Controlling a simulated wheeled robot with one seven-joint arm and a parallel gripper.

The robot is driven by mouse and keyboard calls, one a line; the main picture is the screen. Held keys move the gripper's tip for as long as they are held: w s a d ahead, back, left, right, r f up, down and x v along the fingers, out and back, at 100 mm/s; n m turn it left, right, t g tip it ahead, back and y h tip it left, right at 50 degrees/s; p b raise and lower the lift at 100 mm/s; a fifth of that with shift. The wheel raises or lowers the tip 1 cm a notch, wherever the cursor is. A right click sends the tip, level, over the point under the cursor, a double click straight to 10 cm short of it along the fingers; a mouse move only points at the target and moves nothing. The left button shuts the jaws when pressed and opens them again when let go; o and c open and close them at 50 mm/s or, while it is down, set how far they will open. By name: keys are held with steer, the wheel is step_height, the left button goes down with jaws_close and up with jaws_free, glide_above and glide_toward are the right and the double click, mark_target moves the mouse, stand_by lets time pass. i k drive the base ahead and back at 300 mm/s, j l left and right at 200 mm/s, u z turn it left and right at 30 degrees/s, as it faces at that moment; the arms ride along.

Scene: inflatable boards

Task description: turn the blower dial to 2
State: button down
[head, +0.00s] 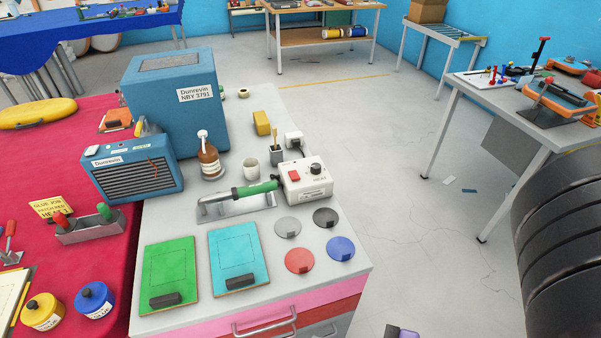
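A white control box (306,182) stands on the grey bench top, at the right edge behind the coloured discs. It has a red switch (294,176) and a round black dial (316,169) on its upper face. Its markings are too small to read, so I cannot tell the dial's setting. A blue louvred unit labelled "Dunrevin" (135,170) sits further left, with small controls on top. A grey and purple piece at the bottom edge, probably my gripper (401,332), is mostly cut off. It is well apart from the box, and its fingers cannot be made out.
A green-handled tool (254,189) lies against the box's left side. A white cup (250,168), brown bottle (208,158) and small dark pot (277,155) stand nearby. Coloured discs (341,248) lie in front.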

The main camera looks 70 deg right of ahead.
mark_target(316, 168)
steer(key=z, duration=1.25)
